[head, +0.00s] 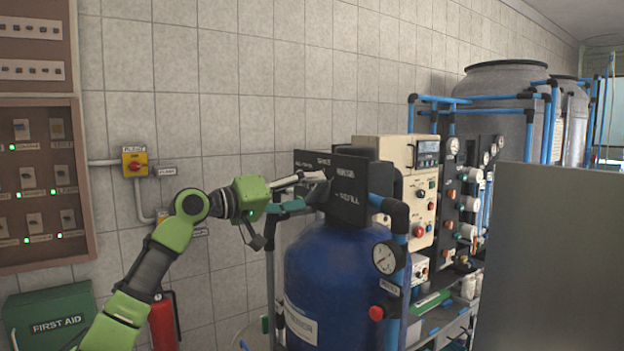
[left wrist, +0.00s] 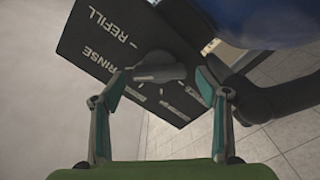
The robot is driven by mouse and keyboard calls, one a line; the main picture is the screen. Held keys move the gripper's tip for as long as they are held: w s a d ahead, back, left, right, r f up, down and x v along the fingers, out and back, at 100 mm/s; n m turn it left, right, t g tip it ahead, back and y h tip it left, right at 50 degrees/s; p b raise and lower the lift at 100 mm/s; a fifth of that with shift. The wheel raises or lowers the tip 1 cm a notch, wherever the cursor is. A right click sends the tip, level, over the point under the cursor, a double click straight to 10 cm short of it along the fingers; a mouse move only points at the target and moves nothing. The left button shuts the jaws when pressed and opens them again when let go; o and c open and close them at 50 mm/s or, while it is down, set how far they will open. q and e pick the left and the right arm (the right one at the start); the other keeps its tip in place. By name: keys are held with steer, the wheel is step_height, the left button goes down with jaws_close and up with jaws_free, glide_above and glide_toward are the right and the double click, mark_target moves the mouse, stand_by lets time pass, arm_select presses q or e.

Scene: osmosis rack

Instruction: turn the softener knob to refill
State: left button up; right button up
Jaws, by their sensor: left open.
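The softener's black control panel (head: 348,200) sits on top of the blue softener tank (head: 335,270). White labels show on it; REFILL and RINSE read clearly in the left wrist view, where the panel (left wrist: 90,55) appears rotated. The grey knob (left wrist: 160,68) sticks out from the panel face. My left gripper (head: 312,189) is open at the panel's left face. In the left wrist view its two fingers (left wrist: 160,80) stand on either side of the knob, with the tips near its sides; contact cannot be told. The knob's pointer direction is unclear. My right gripper is not in view.
A pressure gauge (head: 385,257) and blue pipes with black joints stand right of the tank. A beige control box (head: 420,195) is behind it. A grey panel (head: 555,260) fills the right foreground. A red fire extinguisher (head: 163,322) stands by the wall behind my left arm.

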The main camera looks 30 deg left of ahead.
arm_select(q)
steer(key=shift+x, duration=1.05)
steer(key=c, duration=1.1)
steer(key=shift+m, duration=0.4)
steer(key=m+b, duration=0.1)
steer(key=m, duration=0.2)
steer(key=shift+s+m, duration=0.1)
steer(key=shift+m, duration=0.2)
steer(key=shift+d+m+b, duration=0.1)
steer(key=shift+m+b, duration=0.7)
steer(key=shift+m, duration=1.5)
